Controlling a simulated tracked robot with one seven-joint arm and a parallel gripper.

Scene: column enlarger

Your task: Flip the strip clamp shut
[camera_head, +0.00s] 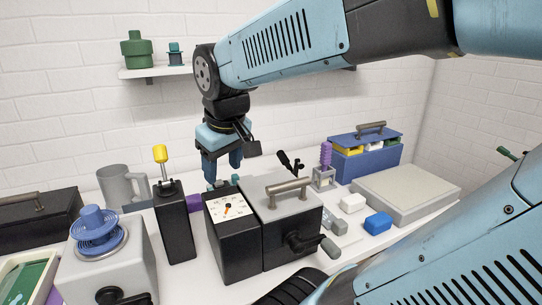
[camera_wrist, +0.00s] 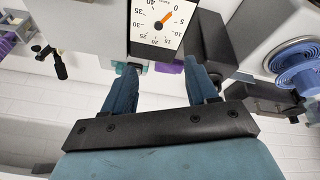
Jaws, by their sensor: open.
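My gripper (camera_head: 224,170) points down behind a dark box with a white dial face (camera_head: 229,208). In the wrist view my gripper (camera_wrist: 160,75) is open, its two blue fingers apart with nothing held between them. The dial face (camera_wrist: 162,18) lies just beyond the fingertips there. I cannot tell for certain which part is the strip clamp. A black lever (camera_head: 285,160) stands tilted up behind the grey-topped box, right of my gripper. A black handle (camera_wrist: 58,66) also shows at the left of the wrist view.
A grey-topped box with a bar handle (camera_head: 289,190) stands beside the dial box. A yellow-knobbed lever (camera_head: 160,154) rises from a dark post at left. A grey mug (camera_head: 122,186), blue spool (camera_head: 95,224), blue block (camera_head: 378,222) and blue crate (camera_head: 365,160) stand around.

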